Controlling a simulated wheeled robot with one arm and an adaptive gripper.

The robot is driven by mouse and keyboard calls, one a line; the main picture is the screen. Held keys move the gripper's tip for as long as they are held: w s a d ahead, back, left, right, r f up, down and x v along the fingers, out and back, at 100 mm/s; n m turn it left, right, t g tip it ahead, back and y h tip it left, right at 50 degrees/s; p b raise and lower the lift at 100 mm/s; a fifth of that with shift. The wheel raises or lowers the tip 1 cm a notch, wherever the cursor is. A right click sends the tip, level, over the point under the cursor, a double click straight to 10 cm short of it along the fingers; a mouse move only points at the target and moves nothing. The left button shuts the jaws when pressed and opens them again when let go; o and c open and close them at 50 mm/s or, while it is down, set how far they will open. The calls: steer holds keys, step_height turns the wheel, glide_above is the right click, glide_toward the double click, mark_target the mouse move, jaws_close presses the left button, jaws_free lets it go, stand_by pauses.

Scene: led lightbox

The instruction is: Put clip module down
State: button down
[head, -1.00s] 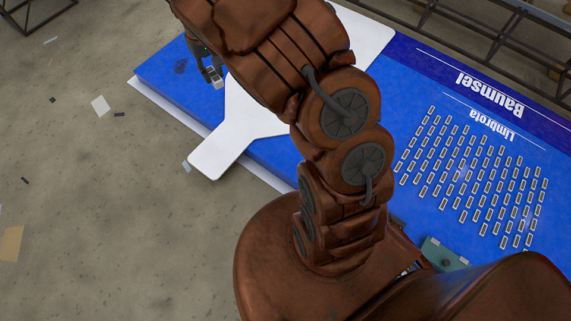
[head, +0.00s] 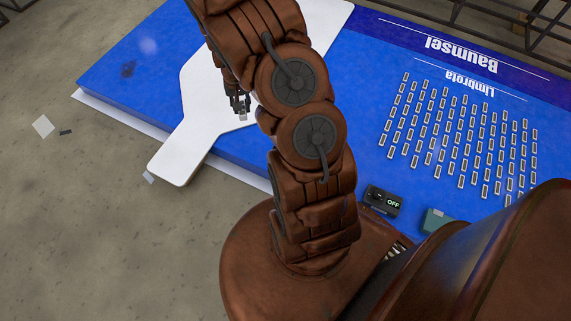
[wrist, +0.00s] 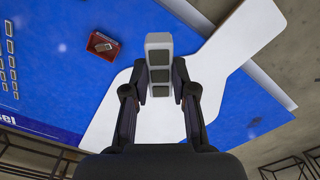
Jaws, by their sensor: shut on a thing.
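My gripper (head: 240,104) is over the white shape on the blue panel in the head view. It is shut on the clip module (wrist: 158,58), a small pale block with dark square faces that sticks out between the fingers in the wrist view. The module also shows as a small light piece at the fingertips in the head view (head: 243,117). I cannot tell how high it is above the panel. The blue lightbox panel (head: 130,95) lies flat and bears the white shape (head: 185,150).
Rows of small light modules (head: 460,130) cover the panel's right part. A red tray (wrist: 102,46) with a small piece in it shows in the wrist view. A dark box marked OFF (head: 382,200) sits at the panel's near edge. Scraps (head: 43,126) lie on the floor.

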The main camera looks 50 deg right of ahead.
steer(key=s+d+f+m+b, duration=0.2)
steer(key=s+f+b, duration=0.5)
steer(key=f, duration=0.5)
steer(key=s+d+f+m+b, duration=0.1)
steer(key=s+f+m+b, duration=0.35)
steer(key=f, duration=0.75)
steer(key=s+d+f+m+b, duration=0.1)
steer(key=s+d+f+b, duration=0.1)
steer(key=s+f+b, duration=0.75)
steer(key=w+d+f+b, duration=0.1)
steer(key=w+d, duration=0.1)
steer(key=w, duration=0.2)
steer(key=w+d+f+b, duration=0.1)
steer(key=w+d, duration=0.2)
steer(key=w, duration=0.1)
steer(key=w+d+f+b, duration=0.1)
steer(key=w+d, duration=0.2)
steer(key=w, duration=0.2)
steer(key=shift+w+d+b, duration=0.3)
steer(key=shift+w+b, duration=0.15)
steer(key=shift+w, duration=0.25)
step_height(320, 180, down, 4)
steer(key=shift+r+b, duration=0.1)
steer(key=shift+b, duration=1.15)
steer(key=shift+r, duration=0.1)
steer(key=c, duration=0.9)
jaws_free()
steer(key=shift+c, duration=0.2)
